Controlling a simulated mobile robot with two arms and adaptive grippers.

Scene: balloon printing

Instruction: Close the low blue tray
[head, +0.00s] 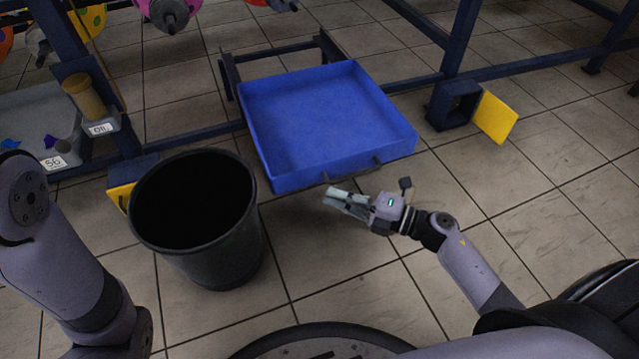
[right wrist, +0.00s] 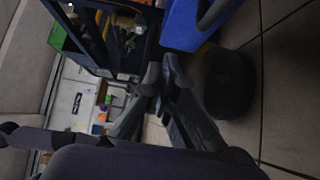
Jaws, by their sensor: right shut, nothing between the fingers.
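The low blue tray (head: 320,115) is pulled out from the dark blue frame and is empty. Its front wall faces me and carries dark handles (head: 350,168). My right gripper (head: 335,195) is just in front of the tray's front wall, near the handles, and shut with nothing in it. I cannot tell whether it touches the tray. In the right wrist view the shut fingers (right wrist: 163,78) show at the middle, with part of the blue tray (right wrist: 190,22) at the top. My left arm shows at the left of the head view, but its gripper is out of view.
A black bin (head: 200,220) stands left of the tray's front corner, close to it. A yellow plate (head: 495,117) juts from the frame at the right. A grey bin (head: 40,115) sits at the far left. The tiled floor right of my right gripper is clear.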

